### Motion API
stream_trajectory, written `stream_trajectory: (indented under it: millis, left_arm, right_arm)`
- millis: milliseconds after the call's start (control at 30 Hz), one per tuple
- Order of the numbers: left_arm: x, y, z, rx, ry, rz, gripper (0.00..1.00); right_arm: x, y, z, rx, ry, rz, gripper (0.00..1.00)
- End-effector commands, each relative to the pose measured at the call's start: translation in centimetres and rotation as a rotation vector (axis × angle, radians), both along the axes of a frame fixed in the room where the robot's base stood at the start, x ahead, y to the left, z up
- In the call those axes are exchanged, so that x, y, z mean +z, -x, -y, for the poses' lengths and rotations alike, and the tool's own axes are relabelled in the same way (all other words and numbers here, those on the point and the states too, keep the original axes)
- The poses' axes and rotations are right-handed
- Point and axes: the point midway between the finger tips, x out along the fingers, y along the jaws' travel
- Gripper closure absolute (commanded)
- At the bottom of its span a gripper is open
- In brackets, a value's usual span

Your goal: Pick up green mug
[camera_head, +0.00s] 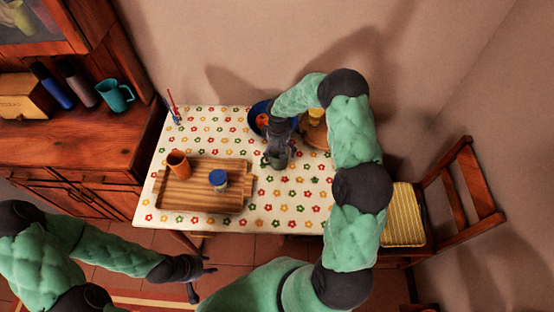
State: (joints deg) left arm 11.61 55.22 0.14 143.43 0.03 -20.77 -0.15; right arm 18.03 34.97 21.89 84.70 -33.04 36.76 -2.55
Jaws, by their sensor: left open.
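My left gripper (203,281) is open and empty in front of the table, near the lower edge of the view. A teal mug (115,95) stands on the wooden cabinet at the left.
The table (288,210) bears a wooden tray (206,202) with an orange cup (178,165) and a blue-lidded jar (219,181). A blue bowl (258,112) and a round wooden board (313,139) lie behind my right gripper. A chair (470,195) stands right. The table's front right is clear.

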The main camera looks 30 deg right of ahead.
Motion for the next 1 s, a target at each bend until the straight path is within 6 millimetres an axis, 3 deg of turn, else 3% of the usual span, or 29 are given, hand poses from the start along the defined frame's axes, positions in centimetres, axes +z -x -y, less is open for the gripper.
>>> stream_trajectory:
  millis: [333,500,567,600,1000]
  left_arm:
    - [-0.06,-0.01,0.0,0.0,0.0,0.0,0.58]
    - [-0.06,-0.01,0.0,0.0,0.0,0.0,0.58]
    - [-0.06,-0.01,0.0,0.0,0.0,0.0,0.58]
    - [-0.06,-0.01,0.0,0.0,0.0,0.0,0.58]
    - [0.06,0.0,0.0,0.0,0.0,0.0,0.58]
  right_arm:
    - [-0.62,-0.03,0.0,0.0,0.0,0.001,0.03]
    - [-0.6,-0.03,-0.01,0.0,0.0,0.001,0.51]
    - [-0.61,-0.03,-0.01,0.0,0.0,0.001,0.68]
    - [-0.6,-0.03,-0.02,0.0,0.0,0.001,0.71]
    - [0.17,-0.12,0.04,0.0,0.001,0.004,0.71]
